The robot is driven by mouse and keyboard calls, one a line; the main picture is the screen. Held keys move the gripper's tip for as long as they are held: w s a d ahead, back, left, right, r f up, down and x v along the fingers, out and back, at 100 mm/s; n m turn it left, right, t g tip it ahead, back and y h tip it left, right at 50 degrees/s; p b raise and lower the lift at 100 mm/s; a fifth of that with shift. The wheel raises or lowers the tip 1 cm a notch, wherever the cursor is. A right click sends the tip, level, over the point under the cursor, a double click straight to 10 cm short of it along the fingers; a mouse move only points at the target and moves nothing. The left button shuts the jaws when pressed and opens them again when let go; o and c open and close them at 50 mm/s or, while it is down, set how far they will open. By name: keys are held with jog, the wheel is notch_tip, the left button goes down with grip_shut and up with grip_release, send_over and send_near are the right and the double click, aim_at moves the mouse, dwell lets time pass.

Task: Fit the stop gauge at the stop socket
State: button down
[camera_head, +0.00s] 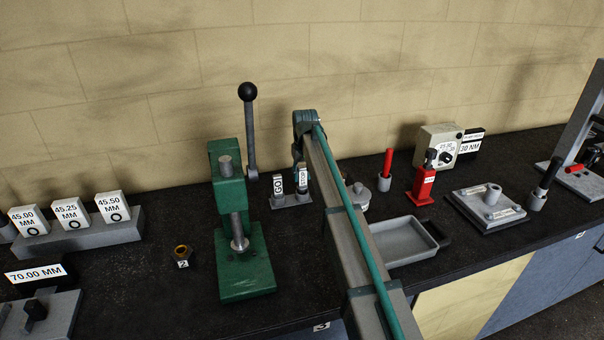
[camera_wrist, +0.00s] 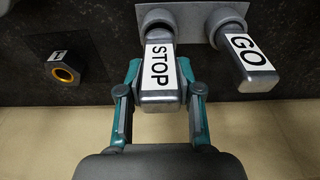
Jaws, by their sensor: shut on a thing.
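The stop gauge (camera_wrist: 160,75), a grey block with a white STOP label, is between the two teal fingers of my gripper (camera_wrist: 159,75) in the wrist view. The fingers are shut on its sides. Its far end meets a round grey socket (camera_wrist: 157,17) on a grey base plate; how deep it sits there I cannot tell. In the head view the stop gauge (camera_head: 302,178) stands upright under my gripper (camera_head: 298,152), partly hidden by my arm. The GO gauge (camera_wrist: 243,60) stands in the neighbouring socket, just right of it in the wrist view and left in the head view (camera_head: 278,187).
A green press (camera_head: 240,220) with a tall black-knobbed lever (camera_head: 248,130) stands close left of the gauges. A grey tray (camera_head: 405,240) lies to the right, below my arm. The dark bench front is fairly clear.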

aim_at(304, 189)
jog(key=shift+f, duration=0.7)
jog(key=c, duration=0.7)
grip_release()
notch_tip(304, 189, up, 12)
jog(key=s, duration=0.1)
jog(key=shift+s+d, duration=0.35)
jog(key=shift+d+f, duration=0.1)
